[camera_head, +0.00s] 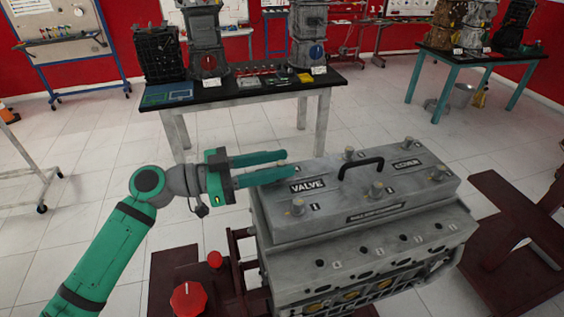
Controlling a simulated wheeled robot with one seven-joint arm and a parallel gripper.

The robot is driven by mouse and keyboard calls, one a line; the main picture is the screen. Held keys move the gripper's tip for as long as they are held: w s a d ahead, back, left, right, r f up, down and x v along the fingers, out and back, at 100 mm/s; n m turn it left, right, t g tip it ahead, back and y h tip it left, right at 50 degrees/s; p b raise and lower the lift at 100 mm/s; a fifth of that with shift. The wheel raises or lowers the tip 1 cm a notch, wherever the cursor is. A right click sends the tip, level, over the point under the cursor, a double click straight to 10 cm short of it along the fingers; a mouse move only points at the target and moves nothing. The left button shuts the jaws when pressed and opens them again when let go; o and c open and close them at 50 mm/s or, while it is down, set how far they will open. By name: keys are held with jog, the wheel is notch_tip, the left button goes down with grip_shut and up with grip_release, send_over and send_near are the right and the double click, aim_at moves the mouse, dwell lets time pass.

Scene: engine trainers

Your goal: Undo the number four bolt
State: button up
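The grey engine (350,243) has a valve cover (335,213) on top, marked VALVE and COVER, with a black handle (361,168). Several bolts stand upright on the cover: front left (297,206), front middle (377,188), front right (438,173), back middle (349,153) and back right (408,143). Small number labels sit beside them, but most are too small to read, so I cannot tell which is number four. My gripper (294,162) is open, its two green fingers pointing right at the cover's back left corner. Another bolt (281,160) shows partly between the fingers; contact is unclear.
A dark red stand with a red knob (188,299) is at the front left of the engine. Another dark red stand (522,240) is at the right. A black-topped table (240,88) with engine parts stands behind. White tiled floor (370,110) lies open between.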

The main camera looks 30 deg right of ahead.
jog(key=shift+s+d, duration=0.2)
jog(key=shift+d, duration=0.45)
jog(key=shift+w, duration=0.1)
grip_shut()
jog(key=shift+n+t, duration=0.4)
jog(key=shift+t, duration=0.2)
jog(key=n+t, duration=0.2)
jog(key=t, duration=0.1)
jog(key=n+t, duration=0.2)
jog(key=t, duration=0.2)
jog(key=shift+f+n, duration=0.1)
jog(key=shift+n, duration=0.2)
jog(key=shift+s+n+t+y, duration=0.1)
jog(key=shift+n+t+y, duration=0.3)
jog(key=shift+n+t, duration=0.65)
jog(key=shift+s+n+t+y, duration=0.1)
jog(key=shift+n+t+y, duration=0.45)
jog(key=shift+t, duration=0.9)
jog(key=shift+w+n+t+y, duration=0.2)
jog(key=shift+n+t+y, duration=0.05)
jog(key=shift+n+t, duration=0.25)
